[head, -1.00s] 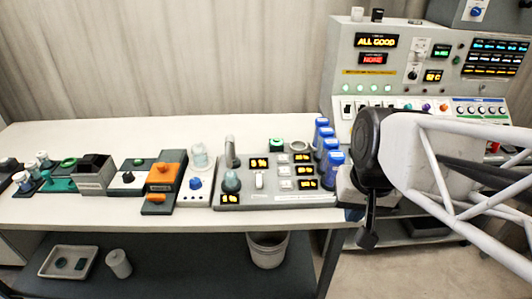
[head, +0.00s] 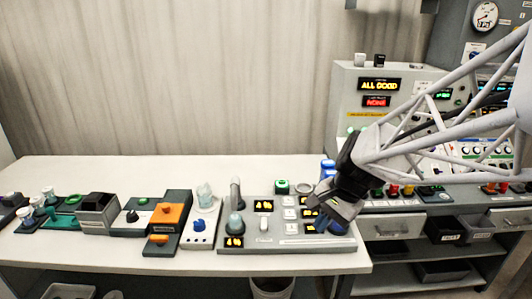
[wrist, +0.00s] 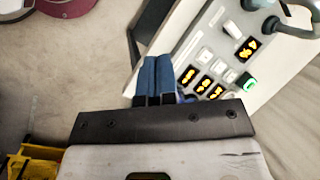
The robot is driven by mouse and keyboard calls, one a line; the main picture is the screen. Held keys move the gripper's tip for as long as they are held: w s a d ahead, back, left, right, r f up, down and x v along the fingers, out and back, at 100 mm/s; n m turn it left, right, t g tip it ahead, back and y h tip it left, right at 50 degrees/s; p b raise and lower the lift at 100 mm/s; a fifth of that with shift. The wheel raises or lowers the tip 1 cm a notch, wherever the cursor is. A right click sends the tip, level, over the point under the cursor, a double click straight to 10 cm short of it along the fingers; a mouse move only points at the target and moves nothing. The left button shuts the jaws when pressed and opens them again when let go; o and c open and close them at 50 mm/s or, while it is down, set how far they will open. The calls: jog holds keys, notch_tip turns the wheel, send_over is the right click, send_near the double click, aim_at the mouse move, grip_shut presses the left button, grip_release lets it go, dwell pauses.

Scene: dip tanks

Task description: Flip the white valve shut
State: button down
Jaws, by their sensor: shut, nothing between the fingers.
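A small upright white lever (head: 264,223), probably the white valve, stands on the grey control panel (head: 235,243) near its middle. The white lever also shows in the wrist view (wrist: 232,29), up and right of my fingers. My gripper (head: 323,222) is over the right end of the panel, to the right of the lever and apart from it. In the wrist view its two blue fingers (wrist: 155,80) are together, with nothing between them. My gripper hides part of the panel's right end and most of the blue bottles (head: 327,168).
A grey curved pipe (head: 235,193) rises from the panel left of the lever. White buttons and yellow displays lie between lever and gripper. An orange block (head: 172,214) and other small devices stand further left. The back of the table (head: 130,172) is clear.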

aim_at(264, 226)
jog(key=w+a+f+m+y, duration=0.1)
jog(key=w+f+m, duration=0.3)
jog(key=w, duration=0.5)
jog(key=w+a+f+m+y, duration=0.1)
jog(key=w+f+m+y, duration=0.2)
jog(key=w, duration=0.6)
notch_tip(264, 226, down, 3)
jog(key=m, duration=0.2)
jog(key=shift+a+m+y, duration=0.3)
jog(key=shift+s, duration=0.1)
jog(key=shift+x, duration=4.95)
